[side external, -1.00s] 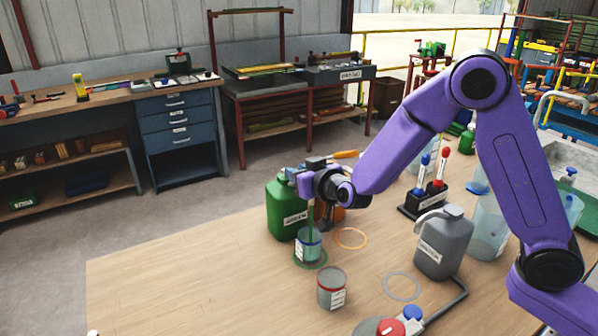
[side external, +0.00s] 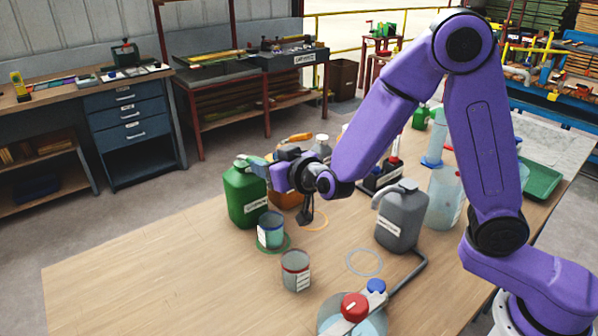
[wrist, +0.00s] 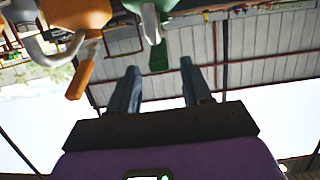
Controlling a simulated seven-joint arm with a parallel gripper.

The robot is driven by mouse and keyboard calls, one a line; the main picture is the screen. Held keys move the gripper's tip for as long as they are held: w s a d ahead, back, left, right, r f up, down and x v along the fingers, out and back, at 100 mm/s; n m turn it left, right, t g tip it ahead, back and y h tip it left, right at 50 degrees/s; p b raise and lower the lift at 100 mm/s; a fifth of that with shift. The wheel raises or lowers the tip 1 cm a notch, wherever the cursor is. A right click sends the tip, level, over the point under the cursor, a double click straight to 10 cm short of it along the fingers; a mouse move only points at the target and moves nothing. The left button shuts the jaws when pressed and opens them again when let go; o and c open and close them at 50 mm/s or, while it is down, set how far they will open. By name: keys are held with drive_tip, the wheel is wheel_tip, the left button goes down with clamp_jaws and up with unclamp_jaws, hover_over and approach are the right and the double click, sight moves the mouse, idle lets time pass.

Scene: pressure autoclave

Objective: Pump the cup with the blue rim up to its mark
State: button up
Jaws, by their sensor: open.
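The cup with the blue rim (side external: 271,231) stands upright on a green ring (side external: 287,246) on the table in the side view, in front of the green jug (side external: 243,196). A bluish tint shows in the cup, but its mark and level are too small to read. My gripper (side external: 259,166) is level with the jug's top, above and behind the cup. In the wrist view its two fingers (wrist: 160,90) are spread with nothing between them. The green jug's top (wrist: 158,52) shows upside down beyond them. The cup is not in the wrist view.
A grey jug (side external: 402,222) stands right. A red knob (side external: 355,307) is at the front; the table's left front is clear.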

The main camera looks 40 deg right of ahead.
drive_tip(key=v, duration=1.1)
idle(0.4)
